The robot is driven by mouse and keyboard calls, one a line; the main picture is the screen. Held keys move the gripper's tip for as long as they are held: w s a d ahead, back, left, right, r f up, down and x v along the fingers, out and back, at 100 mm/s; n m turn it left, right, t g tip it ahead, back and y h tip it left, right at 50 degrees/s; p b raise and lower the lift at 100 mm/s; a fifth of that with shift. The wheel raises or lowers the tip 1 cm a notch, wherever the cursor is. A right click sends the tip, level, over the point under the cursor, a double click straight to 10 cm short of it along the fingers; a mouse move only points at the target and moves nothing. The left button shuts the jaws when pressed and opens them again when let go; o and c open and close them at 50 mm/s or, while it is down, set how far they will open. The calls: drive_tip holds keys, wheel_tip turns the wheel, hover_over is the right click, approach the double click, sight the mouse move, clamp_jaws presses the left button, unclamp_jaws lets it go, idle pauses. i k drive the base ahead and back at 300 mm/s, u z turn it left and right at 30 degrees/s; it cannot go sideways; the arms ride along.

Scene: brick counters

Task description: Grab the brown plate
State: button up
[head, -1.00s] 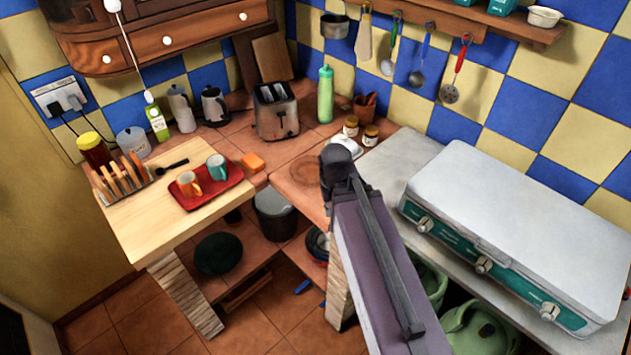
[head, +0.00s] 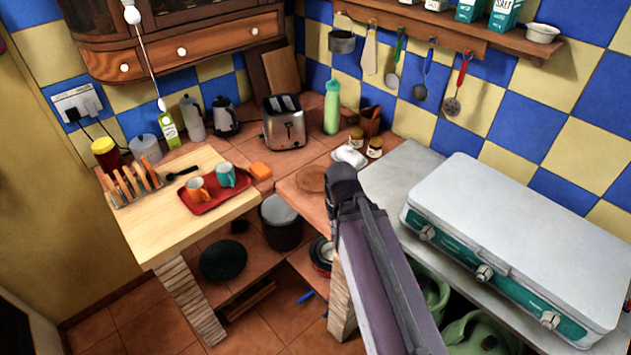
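The brown plate (head: 309,179) is a flat, round disc lying on the terracotta-tiled counter (head: 290,190), left of the grey worktop. Its colour is close to the tiles, and its right edge is near or behind the end of my arm. My gripper (head: 341,178) is at the dark tip of my arm, just right of the plate in the picture. I cannot tell its height above the counter or whether it touches the plate. Its fingers are not clearly seen, so I cannot tell whether it is open or shut.
A white-and-teal stove (head: 520,240) fills the right worktop. Small jars (head: 375,147) and a white dish (head: 349,156) stand behind the plate. A toaster (head: 284,125), green bottle (head: 332,107) and orange block (head: 260,171) are nearby. A red tray (head: 214,192) with two cups is left.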

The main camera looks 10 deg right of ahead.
sight(310, 179)
drive_tip(key=z, duration=0.35)
drive_tip(key=k, duration=1)
drive_tip(key=u, duration=0.7)
drive_tip(key=i, duration=1)
